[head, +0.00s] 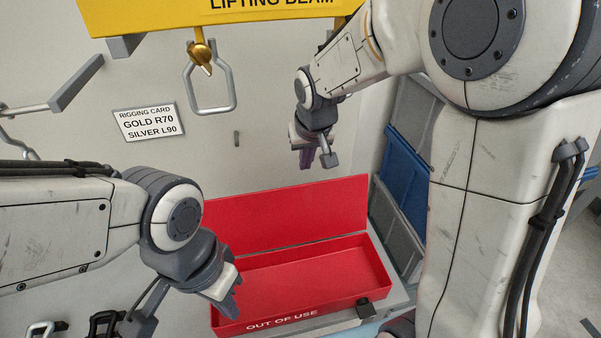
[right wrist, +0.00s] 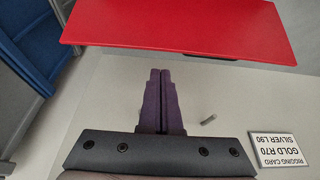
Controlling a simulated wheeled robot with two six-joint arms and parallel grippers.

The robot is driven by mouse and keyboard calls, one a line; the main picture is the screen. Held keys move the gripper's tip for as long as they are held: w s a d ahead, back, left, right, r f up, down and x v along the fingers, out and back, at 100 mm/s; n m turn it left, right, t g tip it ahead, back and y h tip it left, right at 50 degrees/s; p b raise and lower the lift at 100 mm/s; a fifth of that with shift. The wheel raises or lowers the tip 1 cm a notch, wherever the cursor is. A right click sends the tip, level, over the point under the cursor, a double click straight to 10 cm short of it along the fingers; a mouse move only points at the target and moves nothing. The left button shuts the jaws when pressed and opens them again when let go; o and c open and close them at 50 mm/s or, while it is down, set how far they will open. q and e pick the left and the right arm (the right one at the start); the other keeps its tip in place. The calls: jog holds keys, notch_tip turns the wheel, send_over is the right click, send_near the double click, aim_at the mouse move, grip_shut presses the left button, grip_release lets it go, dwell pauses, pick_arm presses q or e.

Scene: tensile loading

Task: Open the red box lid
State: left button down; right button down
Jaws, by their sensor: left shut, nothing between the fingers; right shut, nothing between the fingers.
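The red box (head: 375,262) sits on a grey surface, with "OUT OF USE" on its front wall. Its red lid (head: 290,215) stands raised along the back edge, and the inside of the box looks empty. The lid also fills the top of the right wrist view (right wrist: 180,25). My left gripper (head: 232,305) is shut and empty at the front left of the box, covering part of its left side. My right gripper (head: 306,162) is shut and empty above the lid, apart from it; its purple fingers show closed together in the right wrist view (right wrist: 160,75).
A yellow lifting beam (head: 150,15) hangs above, with a gold hook (head: 201,55) and a silver shackle (head: 233,92). A rigging card (head: 148,122) reads "GOLD R70, SILVER L90". Blue panels (head: 405,170) stand right of the lid. Black and silver shackles (head: 103,322) lie at lower left.

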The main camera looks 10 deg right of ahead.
jog(key=x, duration=0.8)
